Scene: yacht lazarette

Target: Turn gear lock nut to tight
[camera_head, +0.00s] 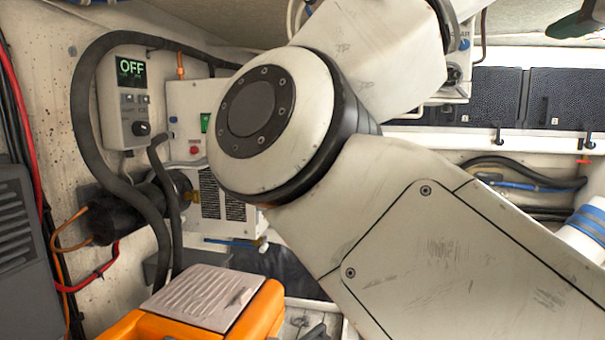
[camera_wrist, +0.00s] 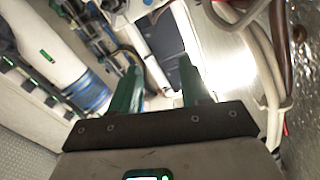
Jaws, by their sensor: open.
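I cannot make out a gear lock nut in either view; my own arm covers the middle of the head view. My gripper (camera_wrist: 158,66) shows in the wrist view, with two green fingers standing apart and nothing between them. It does not show clearly in the head view. Beyond the fingers, in the wrist view, are a white surface and a dark panel (camera_wrist: 168,42), both apart from the fingertips.
A control box reading OFF (camera_head: 126,100) hangs on the left wall beside thick black hoses (camera_head: 82,110). An orange case (camera_head: 150,326) with a grey lid (camera_head: 204,296) stands low in front. Dark panels (camera_head: 566,98) line the back right. Pale hoses (camera_wrist: 262,75) run near my gripper's right side.

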